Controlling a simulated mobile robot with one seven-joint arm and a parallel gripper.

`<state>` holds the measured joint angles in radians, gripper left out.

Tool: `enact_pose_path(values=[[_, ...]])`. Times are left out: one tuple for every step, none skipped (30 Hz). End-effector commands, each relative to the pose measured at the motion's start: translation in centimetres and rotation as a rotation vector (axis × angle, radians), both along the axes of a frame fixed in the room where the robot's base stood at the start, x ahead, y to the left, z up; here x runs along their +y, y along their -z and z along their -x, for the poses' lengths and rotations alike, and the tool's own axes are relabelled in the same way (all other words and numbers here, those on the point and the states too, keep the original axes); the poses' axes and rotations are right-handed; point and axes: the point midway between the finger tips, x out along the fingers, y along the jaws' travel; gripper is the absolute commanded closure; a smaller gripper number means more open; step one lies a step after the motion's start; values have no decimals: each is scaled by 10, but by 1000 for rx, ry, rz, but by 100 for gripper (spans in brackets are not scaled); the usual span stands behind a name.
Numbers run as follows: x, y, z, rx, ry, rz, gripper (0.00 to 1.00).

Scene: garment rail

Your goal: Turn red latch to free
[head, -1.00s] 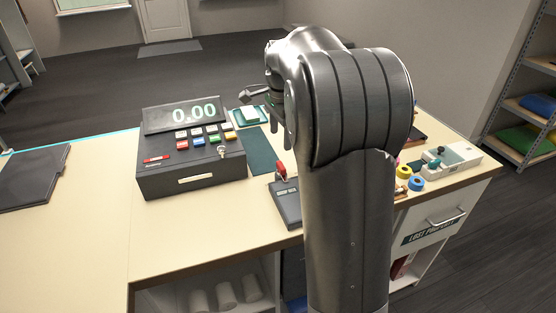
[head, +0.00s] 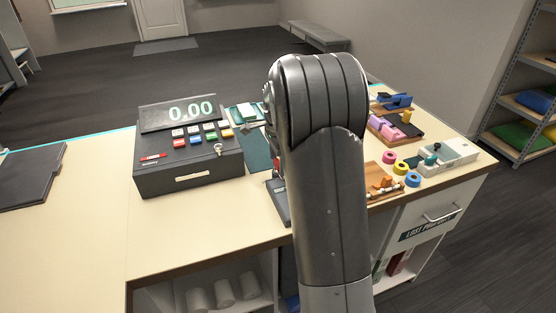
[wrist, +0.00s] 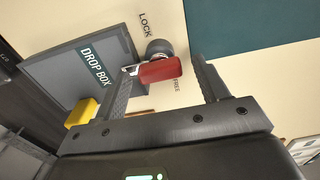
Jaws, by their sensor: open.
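The red latch (wrist: 161,70) shows in the wrist view beside a dark round knob (wrist: 159,48), at the edge of the grey drop box (wrist: 80,65). The word LOCK is printed on the counter above it and FREE below it. I cannot tell which word the latch points to. My gripper (wrist: 166,76) is open, with one finger on each side of the latch. I cannot tell whether either finger touches it. In the head view my arm hides the gripper and most of the latch; part of the drop box (head: 279,203) shows left of the arm.
A cash register (head: 190,165) stands left of the drop box on the counter (head: 75,235). Tape rolls (head: 401,167) and small trays lie right of my arm. A yellow object (wrist: 82,112) is at the drop box's lower edge in the wrist view.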

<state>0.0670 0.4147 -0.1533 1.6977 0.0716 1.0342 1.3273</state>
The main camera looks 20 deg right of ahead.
Motion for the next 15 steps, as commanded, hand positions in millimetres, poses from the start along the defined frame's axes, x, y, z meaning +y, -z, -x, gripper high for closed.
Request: enact_pose_path(values=[[0,2,0,0,0,0,33],[0,2,0,0,0,0,33],[0,3,0,0,0,0,33],[0,3,0,0,0,0,33],[0,3,0,0,0,0,33],[0,3,0,0,-1,0,33],[0,2,0,0,-1,0,33],[0,2,0,0,-1,0,33],[0,2,0,0,-1,0,34],[0,2,0,0,-1,0,36],[0,2,0,0,-1,0,38],[0,2,0,0,-1,0,42],[0,2,0,0,-1,0,44],[0,2,0,0,-1,0,47],[0,2,0,0,-1,0,50]])
